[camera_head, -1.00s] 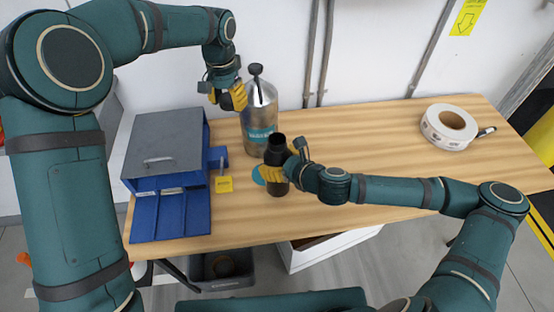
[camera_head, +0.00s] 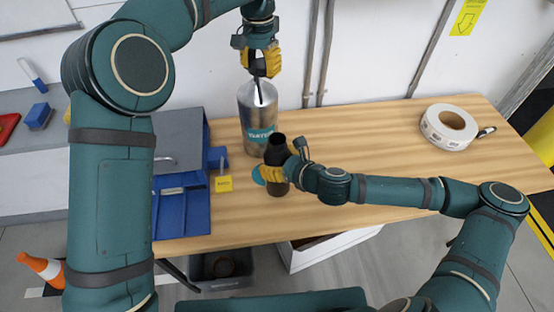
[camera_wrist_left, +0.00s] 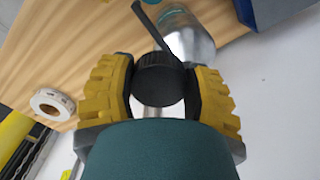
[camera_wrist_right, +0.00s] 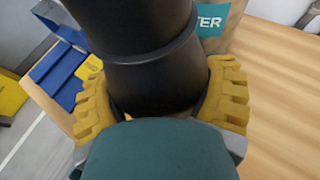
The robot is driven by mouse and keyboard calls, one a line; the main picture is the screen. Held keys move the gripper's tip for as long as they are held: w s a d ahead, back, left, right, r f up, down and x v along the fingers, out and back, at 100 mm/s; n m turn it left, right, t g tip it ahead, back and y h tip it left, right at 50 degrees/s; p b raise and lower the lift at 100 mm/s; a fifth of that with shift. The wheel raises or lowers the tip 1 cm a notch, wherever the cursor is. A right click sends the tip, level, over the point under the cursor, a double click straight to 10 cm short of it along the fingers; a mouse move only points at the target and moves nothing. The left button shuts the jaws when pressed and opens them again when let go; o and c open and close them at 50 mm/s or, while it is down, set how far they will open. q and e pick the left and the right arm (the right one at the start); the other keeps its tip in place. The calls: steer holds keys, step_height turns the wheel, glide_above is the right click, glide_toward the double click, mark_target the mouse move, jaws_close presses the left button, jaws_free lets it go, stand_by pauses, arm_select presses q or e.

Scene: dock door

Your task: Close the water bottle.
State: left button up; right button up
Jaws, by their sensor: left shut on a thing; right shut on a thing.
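A black bottle (camera_head: 277,152) stands upright near the table's front edge, its mouth uncovered. My right gripper (camera_head: 277,175) is shut around its lower body. The bottle fills the middle of the right wrist view (camera_wrist_right: 150,70) between the yellow fingers. My left gripper (camera_head: 261,66) points down, shut on a round black ribbed cap (camera_wrist_left: 160,80), above and behind the bottle. The cap is apart from the bottle. A silver canister (camera_head: 258,112) with a teal label stands just behind the bottle. A dark rod at its top passes close to the held cap in the left wrist view.
A blue and grey box (camera_head: 181,212) with a yellow tag (camera_head: 224,184) stands left on the wooden table. A teal disc lies beside the bottle. A white tape roll (camera_head: 449,127) lies at the right. The table's middle right is clear.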

arm_select(q)
steer(key=s+d+f, duration=0.1)
steer(key=s+d, duration=0.1)
steer(key=d, duration=0.2)
steer(key=n, duration=0.7)
glide_above(277, 136)
steer(key=s, duration=0.1)
step_height(277, 136, down, 4)
steer(key=shift+s+a+f+n, duration=0.1)
steer(key=shift+s+f+n, duration=0.1)
steer(key=shift+s+n, duration=0.6)
steer(key=shift+w, duration=0.1)
steer(key=shift+f, duration=2)
steer(key=shift+f, duration=0.9)
